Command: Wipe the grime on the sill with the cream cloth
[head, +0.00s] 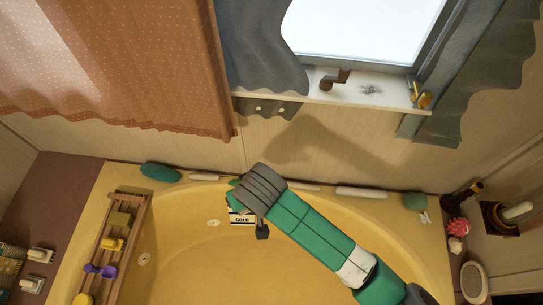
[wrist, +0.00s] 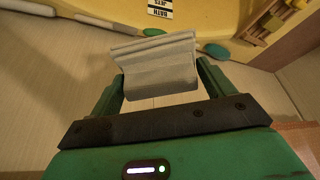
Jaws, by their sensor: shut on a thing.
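The grime is a dark grey smudge (head: 370,90) on the white sill (head: 395,96) under the window, right of a brown crank handle. My gripper (wrist: 158,80) is shut on the cream cloth (wrist: 160,62), which looks greyish and folded, gripped between the two green fingers in the wrist view. In the head view my arm reaches up over the tub and its wrist hides the fingers and the cloth. The arm's end appears below and left of the sill in that picture, apart from the grime.
The brown crank handle (head: 335,79) and a yellow-brown object (head: 421,98) flank the grime on the sill. A dark curtain (head: 262,48) hangs at the window's left, another (head: 468,85) at its right. A wooden caddy (head: 124,245) spans the tub's left side.

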